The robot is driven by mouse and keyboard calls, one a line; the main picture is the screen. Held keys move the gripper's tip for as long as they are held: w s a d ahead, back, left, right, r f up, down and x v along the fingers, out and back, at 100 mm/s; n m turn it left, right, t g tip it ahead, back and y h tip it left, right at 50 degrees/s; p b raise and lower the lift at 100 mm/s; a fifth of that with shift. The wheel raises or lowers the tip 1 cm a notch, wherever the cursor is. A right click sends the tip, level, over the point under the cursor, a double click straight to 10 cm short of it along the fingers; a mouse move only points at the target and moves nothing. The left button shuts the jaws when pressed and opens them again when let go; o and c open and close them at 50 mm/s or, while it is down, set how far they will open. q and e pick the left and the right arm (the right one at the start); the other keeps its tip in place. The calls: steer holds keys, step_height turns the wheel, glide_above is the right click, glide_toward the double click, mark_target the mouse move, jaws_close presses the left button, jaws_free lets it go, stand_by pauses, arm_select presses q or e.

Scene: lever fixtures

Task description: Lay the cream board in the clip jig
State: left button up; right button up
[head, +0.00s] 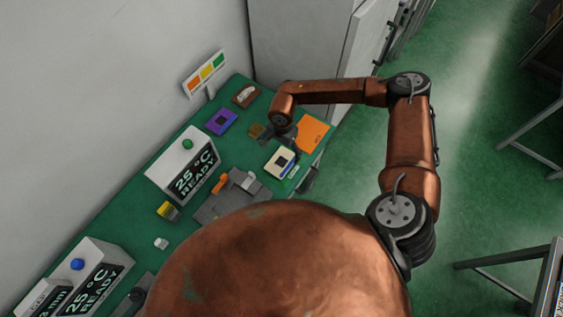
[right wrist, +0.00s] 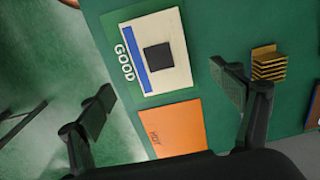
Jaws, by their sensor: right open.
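The cream board (head: 272,165), with a dark square chip and a blue strip, lies flat near the table's right edge. In the right wrist view the cream board (right wrist: 178,62) lies beside the white word GOOD. My right gripper (head: 292,141) is near the board's far side in the head view. A grey fixture with an orange lever (head: 221,183), seemingly the clip jig, is partly hidden by my body. My left gripper is not seen.
An orange HOT pad (head: 314,132) lies beyond the board. A purple piece (head: 221,122) and a brass finned block (right wrist: 268,64) sit nearby. A white READY display box (head: 180,165) with a green button stands along the wall side. Green tabletop separates these things.

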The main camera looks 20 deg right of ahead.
mark_target(282, 160)
step_height(282, 160, down, 7)
steer(key=shift+f+p, duration=0.1)
steer(key=shift+p, duration=0.55)
steer(key=shift+c, duration=0.2)
steer(key=c, duration=1.3)
